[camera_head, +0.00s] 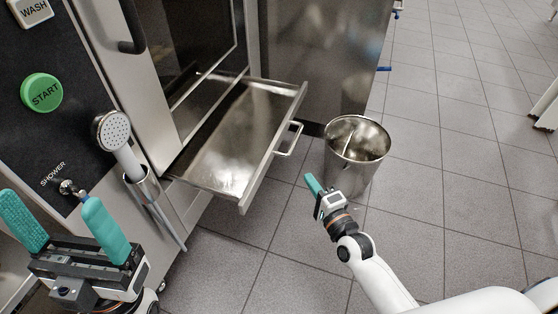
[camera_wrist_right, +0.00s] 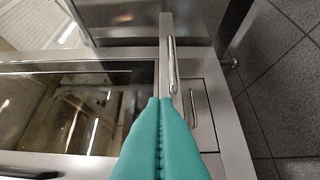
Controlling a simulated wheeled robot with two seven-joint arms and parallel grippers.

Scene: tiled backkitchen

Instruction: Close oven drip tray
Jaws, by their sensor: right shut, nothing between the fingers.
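The oven drip tray (camera_head: 225,145) is a shallow steel drawer, pulled out from under the oven in the head view. Its front panel carries a bar handle (camera_head: 289,139). My right gripper (camera_head: 311,182) has its teal fingers together, in front of the tray and to the right of its handle in the picture, with a gap seen between them. In the right wrist view the closed fingertips (camera_wrist_right: 160,101) point toward a steel edge with a bar handle (camera_wrist_right: 172,66); contact cannot be told there. My left gripper (camera_head: 52,207) is open and empty at the lower left, away from the tray.
A steel bin (camera_head: 350,170) stands on the tiles just right of the tray. A shower head (camera_head: 114,130) hangs at the oven's control panel, with a green START button (camera_head: 41,92) above left. The tiled floor to the right (camera_head: 465,150) is mostly free.

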